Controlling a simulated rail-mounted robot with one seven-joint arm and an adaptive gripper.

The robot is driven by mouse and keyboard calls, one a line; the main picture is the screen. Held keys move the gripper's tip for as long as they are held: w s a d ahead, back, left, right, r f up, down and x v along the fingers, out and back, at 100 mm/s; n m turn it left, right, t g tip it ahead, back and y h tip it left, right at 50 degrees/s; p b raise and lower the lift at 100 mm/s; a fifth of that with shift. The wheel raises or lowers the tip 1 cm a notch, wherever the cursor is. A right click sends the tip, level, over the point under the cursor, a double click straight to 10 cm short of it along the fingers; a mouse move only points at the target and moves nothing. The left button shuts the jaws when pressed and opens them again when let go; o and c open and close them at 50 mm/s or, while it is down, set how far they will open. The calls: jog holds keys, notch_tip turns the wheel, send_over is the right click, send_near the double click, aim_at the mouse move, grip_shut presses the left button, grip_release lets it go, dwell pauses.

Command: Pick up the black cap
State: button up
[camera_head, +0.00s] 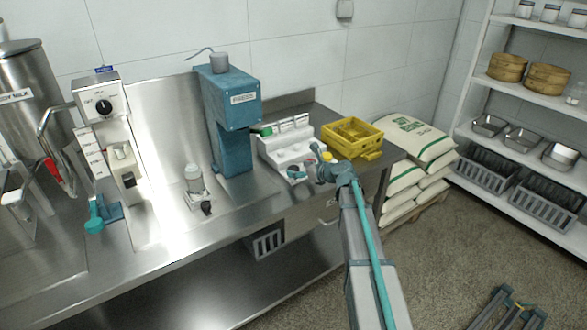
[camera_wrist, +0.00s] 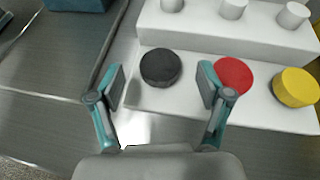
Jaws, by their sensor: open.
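The black cap (camera_wrist: 160,68) is a dark round disc on the lower step of a white stepped rack (camera_wrist: 185,97) in the wrist view. My gripper (camera_wrist: 163,85) is open and empty, with its two teal-and-grey fingers to either side of the black cap. I cannot tell how high the fingertips are above the rack. In the head view my gripper (camera_head: 333,172) is at the front right of the white rack (camera_head: 296,160), and the black cap cannot be made out there.
A red cap (camera_wrist: 233,75) sits close by my right finger, with a yellow cap (camera_wrist: 295,87) farther right. White cylinders (camera_wrist: 233,8) stand on the upper step. A yellow crate (camera_head: 352,137) is right of the rack and a teal press (camera_head: 232,120) is left of it.

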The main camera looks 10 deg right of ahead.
jog(key=shift+x, duration=1.1)
jog(key=shift+c, duration=0.3)
jog(key=shift+s, duration=0.1)
jog(key=c, duration=0.7)
jog(key=shift+r, duration=0.1)
